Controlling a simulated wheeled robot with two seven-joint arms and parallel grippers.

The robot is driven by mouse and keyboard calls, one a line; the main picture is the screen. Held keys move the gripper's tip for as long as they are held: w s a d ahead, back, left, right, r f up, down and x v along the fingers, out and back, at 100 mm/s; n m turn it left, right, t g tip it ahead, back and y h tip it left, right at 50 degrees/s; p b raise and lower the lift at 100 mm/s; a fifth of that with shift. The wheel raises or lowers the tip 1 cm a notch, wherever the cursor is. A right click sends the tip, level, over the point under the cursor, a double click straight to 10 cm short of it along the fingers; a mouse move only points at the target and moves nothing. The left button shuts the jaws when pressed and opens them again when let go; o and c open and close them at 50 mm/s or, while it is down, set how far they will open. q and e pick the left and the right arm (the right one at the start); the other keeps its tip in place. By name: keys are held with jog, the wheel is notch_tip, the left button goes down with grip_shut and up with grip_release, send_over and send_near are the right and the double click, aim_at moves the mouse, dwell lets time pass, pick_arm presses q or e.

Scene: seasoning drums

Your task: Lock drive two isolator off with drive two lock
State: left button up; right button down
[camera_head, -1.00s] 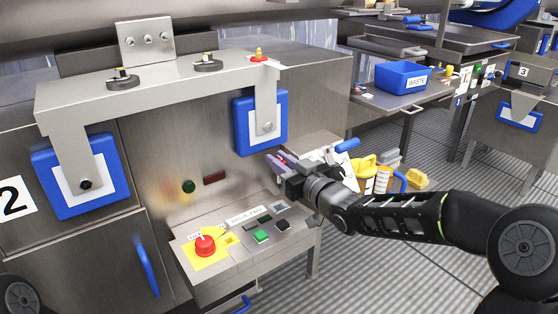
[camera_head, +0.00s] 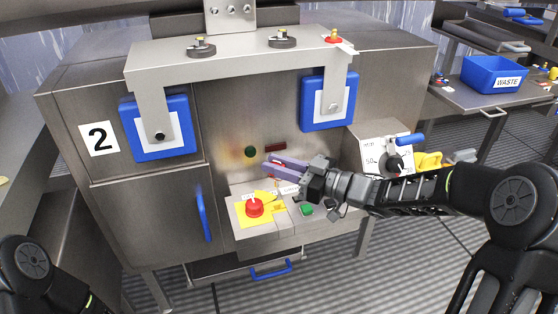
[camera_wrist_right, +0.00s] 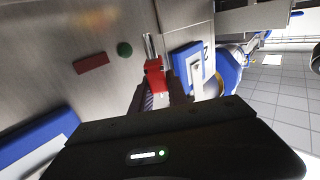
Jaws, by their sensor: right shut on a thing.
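My right gripper (camera_head: 278,168) is shut on a red padlock, the lock (camera_wrist_right: 154,78), whose metal shackle points away from the fingers in the right wrist view. In the head view the gripper is above the sloping control panel (camera_head: 240,226) of the machine marked 2. A red knob (camera_head: 255,207) on a yellow plate (camera_head: 241,213) sits on that panel, below and left of the fingertips, apart from the lock. I cannot tell for certain whether this knob is the isolator. Only part of my left arm shows at the lower left; its gripper is out of view.
A green light (camera_head: 250,152) and a dark red bar (camera_head: 275,147) are on the machine's front. A green button (camera_head: 306,209) is on the panel. A grey box with a black dial (camera_head: 395,163) stands at right. Blue-framed plates (camera_head: 183,151) hang from the bracket (camera_head: 225,62).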

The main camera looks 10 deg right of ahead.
aim_at(277, 186)
jog(key=shift+p, duration=0.35)
notch_tip(277, 186, down, 4)
jog(key=b, duration=0.2)
jog(key=shift+b, duration=0.4)
jog(key=shift+f+b, duration=0.6)
jog(key=shift+f, duration=0.35)
jog(key=shift+p, duration=0.5)
dwell(0.7)
jog(key=shift+f+b, duration=1.2)
jog(key=shift+f, duration=0.6)
jog(key=c, duration=1.2)
grip_release()
